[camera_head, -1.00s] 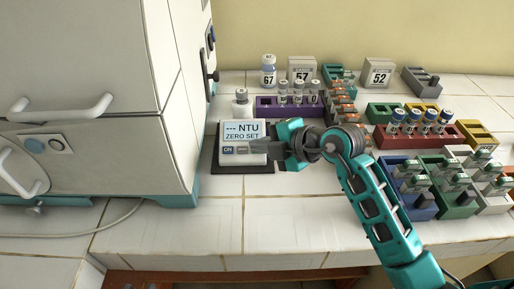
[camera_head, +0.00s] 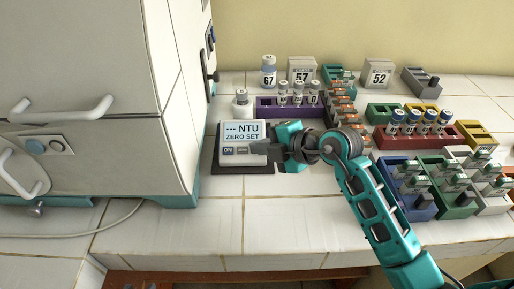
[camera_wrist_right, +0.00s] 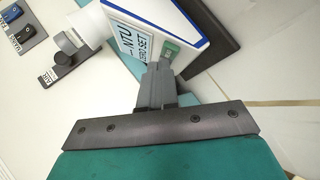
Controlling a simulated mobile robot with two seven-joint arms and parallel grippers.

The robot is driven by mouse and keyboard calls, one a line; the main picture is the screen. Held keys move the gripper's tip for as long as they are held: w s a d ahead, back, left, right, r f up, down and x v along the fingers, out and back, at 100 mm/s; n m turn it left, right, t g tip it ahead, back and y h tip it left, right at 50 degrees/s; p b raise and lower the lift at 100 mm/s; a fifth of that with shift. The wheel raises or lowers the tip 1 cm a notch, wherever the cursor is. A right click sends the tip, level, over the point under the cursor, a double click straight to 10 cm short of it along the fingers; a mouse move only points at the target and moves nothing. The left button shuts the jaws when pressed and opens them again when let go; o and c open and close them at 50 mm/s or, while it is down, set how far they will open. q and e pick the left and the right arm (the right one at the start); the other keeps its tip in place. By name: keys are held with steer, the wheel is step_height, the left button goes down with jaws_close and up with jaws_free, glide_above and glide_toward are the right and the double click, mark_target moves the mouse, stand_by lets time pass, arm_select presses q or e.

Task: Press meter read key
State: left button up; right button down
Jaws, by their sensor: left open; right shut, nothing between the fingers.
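The turbidity meter (camera_head: 232,130) is a white box on a dark base. Its screen reads "--- NTU ZERO SET". My left gripper is out of view.
A large white incubator (camera_head: 90,90) stands close on the left. A purple rack (camera_head: 290,108) with vials is behind the meter. A red rack (camera_head: 415,138) and other coloured racks fill the right.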

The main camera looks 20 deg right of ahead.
stand_by(0.3)
steer(key=shift+w+f, duration=0.2)
steer(key=shift+f, duration=0.15)
stand_by(0.3)
steer(key=shift+r, duration=0.1)
steer(key=shift+s+r+p, duration=0.35)
steer(key=shift+r+p, duration=0.3)
steer(key=shift+p, duration=0.55)
steer(key=shift+s+a+r+p, duration=0.1)
steer(key=shift+s+r+p, duration=0.15)
steer(key=shift+r, duration=0.25)
steer(key=shift+s+a+r+p, duration=0.15)
steer(key=shift+s+r, duration=0.1)
steer(key=shift+r, duration=0.25)
steer(key=shift+s+a+r, duration=0.1)
steer(key=shift+s+r, duration=0.2)
steer(key=shift+r, duration=0.3)
steer(key=shift+s+r, duration=0.3)
steer(key=shift+r, duration=0.25)
